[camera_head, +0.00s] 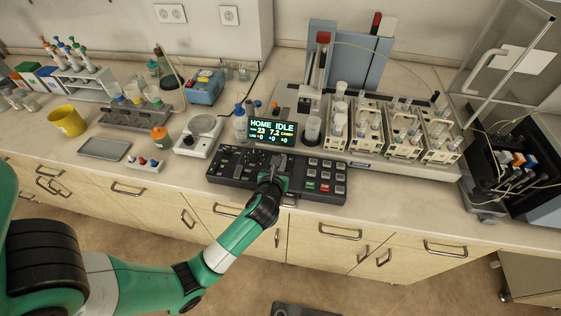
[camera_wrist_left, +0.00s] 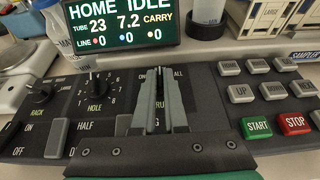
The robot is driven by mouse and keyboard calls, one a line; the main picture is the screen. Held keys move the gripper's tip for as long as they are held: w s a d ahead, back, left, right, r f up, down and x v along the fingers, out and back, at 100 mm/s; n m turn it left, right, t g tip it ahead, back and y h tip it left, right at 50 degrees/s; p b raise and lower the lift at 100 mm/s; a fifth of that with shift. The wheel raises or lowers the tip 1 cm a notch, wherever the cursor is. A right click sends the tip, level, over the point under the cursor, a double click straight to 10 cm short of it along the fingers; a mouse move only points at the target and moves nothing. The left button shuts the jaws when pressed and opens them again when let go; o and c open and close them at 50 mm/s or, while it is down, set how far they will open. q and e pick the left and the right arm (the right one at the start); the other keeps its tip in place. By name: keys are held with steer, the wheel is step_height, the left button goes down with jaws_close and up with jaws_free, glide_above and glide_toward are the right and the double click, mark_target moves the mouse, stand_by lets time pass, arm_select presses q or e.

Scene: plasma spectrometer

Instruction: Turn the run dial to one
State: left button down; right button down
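The black control panel (camera_head: 232,165) lies along the front of the bench. My left gripper (camera_head: 274,174) reaches down onto it from the front. In the left wrist view its two grey fingers (camera_wrist_left: 161,78) stand close together at the run dial's place, between the partly covered run lettering and the word "ALL". They look closed around the dial, which they hide along with its setting. The hole dial (camera_wrist_left: 97,84) and rack dial (camera_wrist_left: 40,92) are to the left. The display (camera_head: 272,132) reads "HOME IDLE". My right gripper is not in view.
The green start button (camera_wrist_left: 257,128) and red stop button (camera_wrist_left: 295,123) are right of the fingers, below several grey keys. The sampler with tube racks (camera_head: 367,133) stands behind right. A white round-topped device (camera_head: 200,132) stands left of the panel.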

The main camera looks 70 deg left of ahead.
arm_select(q)
steer(key=shift+w+g, duration=0.1)
steer(key=shift+g, duration=0.2)
steer(key=shift+w+d+n+g+y, duration=0.1)
steer(key=shift+n+g+y, duration=0.15)
steer(key=shift+n+g, duration=0.25)
steer(key=shift+w+d+n+g+y, duration=0.1)
steer(key=shift+n+g+y, duration=0.15)
steer(key=shift+n+g, duration=0.25)
steer(key=shift+w+f+n+g+y+b, duration=0.15)
steer(key=shift+n+g+y+b, duration=0.25)
steer(key=shift+n+g, duration=0.4)
steer(key=n+g+b, duration=0.1)
steer(key=g+b, duration=0.1)
steer(key=n+g+b, duration=0.2)
steer(key=b, duration=0.1)
steer(key=n+g+b, duration=0.2)
steer(key=b, duration=0.1)
steer(key=shift+w+f, duration=0.15)
steer(key=shift+w, duration=0.2)
steer(key=shift+r+n+g+b, duration=0.25)
steer(key=shift+n+g+b, duration=0.35)
steer(key=shift+b, duration=0.4)
steer(key=c, duration=1)
jaws_free()
steer(key=shift+o, duration=0.2)
